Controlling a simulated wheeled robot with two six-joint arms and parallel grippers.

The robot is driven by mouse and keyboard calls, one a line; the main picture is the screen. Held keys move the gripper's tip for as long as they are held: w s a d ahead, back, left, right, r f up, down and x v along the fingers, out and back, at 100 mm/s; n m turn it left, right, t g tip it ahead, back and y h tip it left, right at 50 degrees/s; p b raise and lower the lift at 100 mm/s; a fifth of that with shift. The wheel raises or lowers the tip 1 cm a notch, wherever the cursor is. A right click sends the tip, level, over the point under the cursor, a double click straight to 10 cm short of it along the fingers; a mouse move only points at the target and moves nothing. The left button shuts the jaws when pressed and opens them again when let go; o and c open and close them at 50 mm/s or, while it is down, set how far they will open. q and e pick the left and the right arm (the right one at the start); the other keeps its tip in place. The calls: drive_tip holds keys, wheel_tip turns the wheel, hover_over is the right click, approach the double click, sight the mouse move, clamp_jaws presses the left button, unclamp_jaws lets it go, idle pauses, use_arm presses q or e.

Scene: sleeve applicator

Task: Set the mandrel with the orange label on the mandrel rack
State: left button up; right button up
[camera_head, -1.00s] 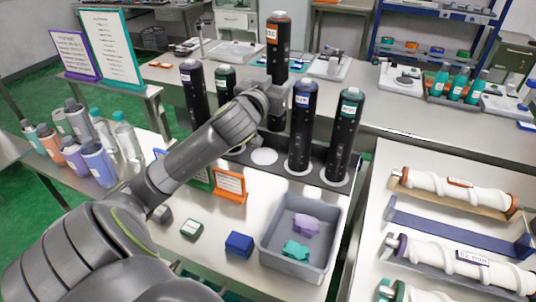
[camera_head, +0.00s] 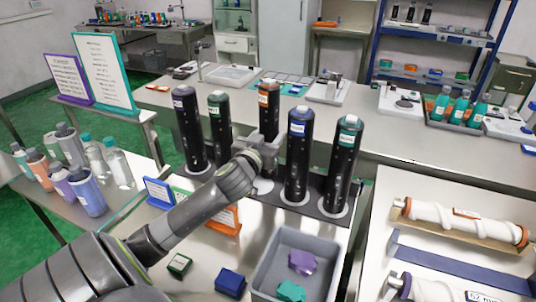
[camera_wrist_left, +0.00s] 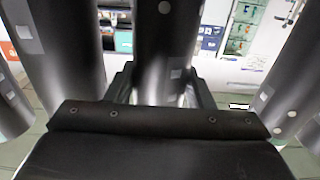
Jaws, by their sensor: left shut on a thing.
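The black mandrel with the orange label (camera_head: 268,104) stands upright in the grip of my left gripper (camera_head: 264,152), in line with the other mandrels of the dark mandrel rack (camera_head: 320,207). Its top is about level with its neighbours. My arm and gripper hide its lower end, so I cannot tell whether it touches the rack. A white round seat (camera_head: 263,187) shows partly below the gripper. In the left wrist view the held mandrel (camera_wrist_left: 167,55) rises between the fingers. My right gripper is not in view.
Mandrels with purple (camera_head: 188,125), green (camera_head: 220,125), blue (camera_head: 298,155) and teal (camera_head: 342,160) labels stand close on both sides. A grey bin (camera_head: 262,275) with two soft pieces is in front. White rollers (camera_head: 455,222) lie at right.

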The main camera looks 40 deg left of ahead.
use_arm(q)
drive_tip(key=shift+f, duration=2.55)
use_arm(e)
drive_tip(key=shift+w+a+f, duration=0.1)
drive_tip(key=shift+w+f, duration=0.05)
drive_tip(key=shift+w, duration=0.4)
use_arm(q)
drive_tip(key=shift+s, duration=0.1)
drive_tip(key=shift+f+b, duration=0.1)
drive_tip(key=shift+b, duration=0.2)
drive_tip(key=o, duration=1)
drive_tip(key=shift+c, duration=0.2)
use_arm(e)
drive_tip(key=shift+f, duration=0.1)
